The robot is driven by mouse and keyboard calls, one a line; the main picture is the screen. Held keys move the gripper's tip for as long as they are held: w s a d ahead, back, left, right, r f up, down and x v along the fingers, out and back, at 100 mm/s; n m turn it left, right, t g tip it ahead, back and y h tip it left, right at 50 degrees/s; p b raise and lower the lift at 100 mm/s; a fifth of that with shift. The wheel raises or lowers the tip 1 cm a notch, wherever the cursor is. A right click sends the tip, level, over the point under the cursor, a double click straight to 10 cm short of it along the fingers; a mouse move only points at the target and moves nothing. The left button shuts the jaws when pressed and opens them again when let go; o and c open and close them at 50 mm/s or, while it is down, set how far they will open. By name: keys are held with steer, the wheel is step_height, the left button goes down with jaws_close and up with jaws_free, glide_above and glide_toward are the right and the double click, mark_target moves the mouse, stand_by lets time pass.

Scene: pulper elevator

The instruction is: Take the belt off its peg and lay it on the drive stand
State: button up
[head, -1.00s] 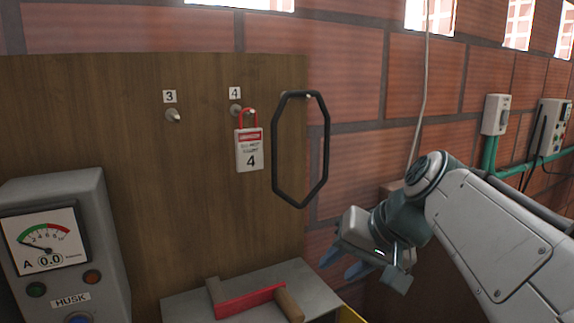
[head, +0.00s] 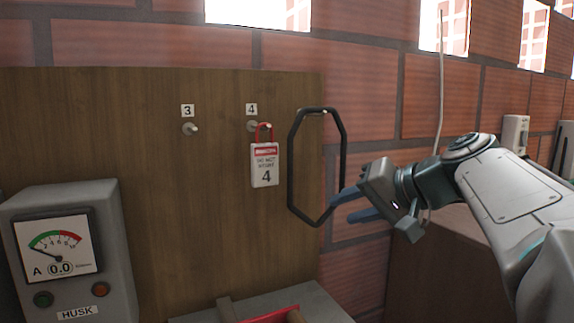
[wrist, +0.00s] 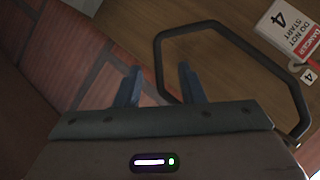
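The belt (head: 291,170) is a black elongated loop with angled corners. It hangs from a peg (head: 323,111) near the right edge of the wooden board. My gripper (head: 352,204) is open and empty, its blue fingers pointing left at the belt's lower right side. Whether that finger touches the belt I cannot tell. The drive stand is not clearly identifiable; a grey top (head: 195,318) shows at the bottom.
A red-and-white danger tag marked 4 (head: 265,168) hangs left of the belt. An empty peg (head: 190,129) is under label 3. A grey HUSK meter box (head: 115,235) stands at lower left. A red part with brown ends (head: 270,317) lies on the grey top.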

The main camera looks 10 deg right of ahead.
mark_target(327, 215)
steer(key=shift+p+x, duration=0.75)
steer(key=shift+x, duration=1.95)
jaws_close()
